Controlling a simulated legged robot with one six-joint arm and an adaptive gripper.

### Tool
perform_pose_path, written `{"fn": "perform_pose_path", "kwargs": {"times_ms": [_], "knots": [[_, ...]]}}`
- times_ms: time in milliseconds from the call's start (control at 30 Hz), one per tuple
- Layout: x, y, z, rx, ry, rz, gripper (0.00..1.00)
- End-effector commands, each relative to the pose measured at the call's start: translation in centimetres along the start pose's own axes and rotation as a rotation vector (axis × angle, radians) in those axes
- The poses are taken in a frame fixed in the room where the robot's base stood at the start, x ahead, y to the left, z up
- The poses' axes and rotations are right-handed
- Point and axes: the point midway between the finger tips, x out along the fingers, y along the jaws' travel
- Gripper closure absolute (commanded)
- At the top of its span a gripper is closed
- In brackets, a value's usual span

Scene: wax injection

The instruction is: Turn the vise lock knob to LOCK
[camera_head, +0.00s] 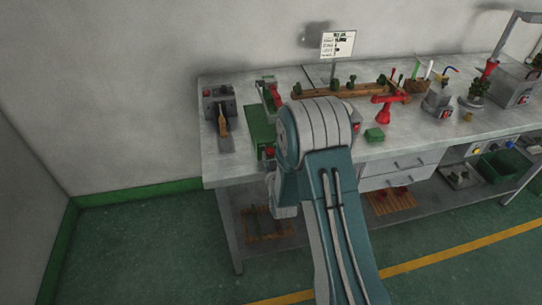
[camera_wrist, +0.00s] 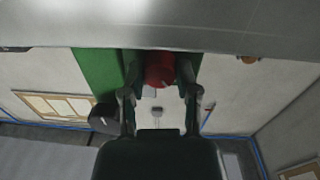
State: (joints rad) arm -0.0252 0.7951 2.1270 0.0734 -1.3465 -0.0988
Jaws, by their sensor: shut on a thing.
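The vise lock knob is a red round knob (camera_wrist: 159,70), seen at the centre of the wrist view. My gripper (camera_wrist: 158,88) has one finger on each side of it and is shut on it. Whether the knob stands at LOCK cannot be read. In the head view a small red part (camera_head: 269,152) shows at the front of the green vise (camera_head: 260,122), just left of my arm. My arm hides my gripper and part of the vise there.
The grey workbench (camera_head: 230,172) carries a dark device with a wooden handle (camera_head: 222,122) on the left, a wooden rack (camera_head: 312,92) behind, and a red stand (camera_head: 384,112) with a green block (camera_head: 374,134) to the right. A sign (camera_head: 338,44) stands at the back. The floor in front is clear.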

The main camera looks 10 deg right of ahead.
Motion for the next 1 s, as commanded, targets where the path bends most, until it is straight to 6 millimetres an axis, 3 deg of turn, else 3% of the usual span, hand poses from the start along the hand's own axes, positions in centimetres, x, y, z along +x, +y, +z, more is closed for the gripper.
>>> {"fn": "perform_pose_path", "kwargs": {"times_ms": [1000], "knots": [[0.09,0.12,-0.06,0.931,-0.042,-0.010,1.00]]}}
